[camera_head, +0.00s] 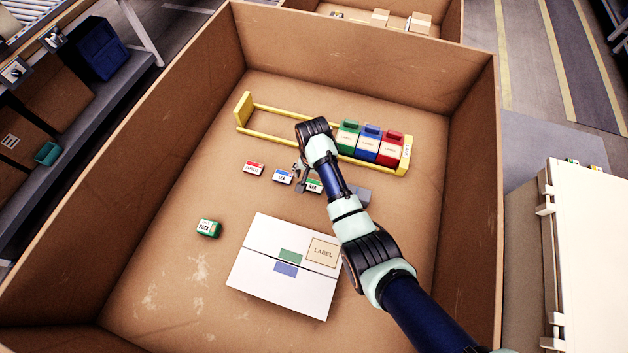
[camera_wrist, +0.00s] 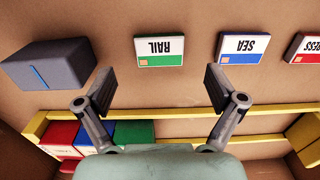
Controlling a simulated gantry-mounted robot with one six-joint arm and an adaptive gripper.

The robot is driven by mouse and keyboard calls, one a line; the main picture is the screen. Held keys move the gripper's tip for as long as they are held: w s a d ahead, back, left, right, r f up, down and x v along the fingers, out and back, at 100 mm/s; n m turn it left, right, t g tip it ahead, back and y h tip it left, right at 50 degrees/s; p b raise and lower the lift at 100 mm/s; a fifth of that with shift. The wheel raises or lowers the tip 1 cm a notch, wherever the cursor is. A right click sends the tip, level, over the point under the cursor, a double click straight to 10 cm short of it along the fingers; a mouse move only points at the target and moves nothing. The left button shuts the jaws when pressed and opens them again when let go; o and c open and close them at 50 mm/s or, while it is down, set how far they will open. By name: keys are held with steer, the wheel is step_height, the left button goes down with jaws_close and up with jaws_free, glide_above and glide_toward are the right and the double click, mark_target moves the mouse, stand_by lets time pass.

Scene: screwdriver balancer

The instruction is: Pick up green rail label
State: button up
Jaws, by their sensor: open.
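The green rail label (camera_head: 314,186) is a small white and green tile reading "RAIL", lying flat on the floor of the large cardboard box. In the wrist view the rail label (camera_wrist: 159,50) lies upside down in the picture, ahead of the gap between my fingers. My gripper (camera_head: 301,180) is open and empty, close to the rail label. In the wrist view my gripper (camera_wrist: 160,88) has its two fingers spread wide, and the label is apart from both. In the head view my arm partly hides the label's right side.
A blue sea label (camera_head: 283,177) and a red express label (camera_head: 254,169) lie in a row to the left. A grey block (camera_wrist: 48,63) lies beside the rail label. A yellow rack (camera_head: 280,110) holds coloured blocks behind. A white package (camera_head: 262,250) and green block (camera_head: 208,228) lie nearer.

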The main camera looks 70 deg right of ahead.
mark_target(314, 186)
step_height(314, 186, down, 5)
steer(key=b, duration=0.2)
steer(key=shift+d+f+b, duration=0.1)
steer(key=shift+b, duration=0.25)
steer(key=c, duration=0.9)
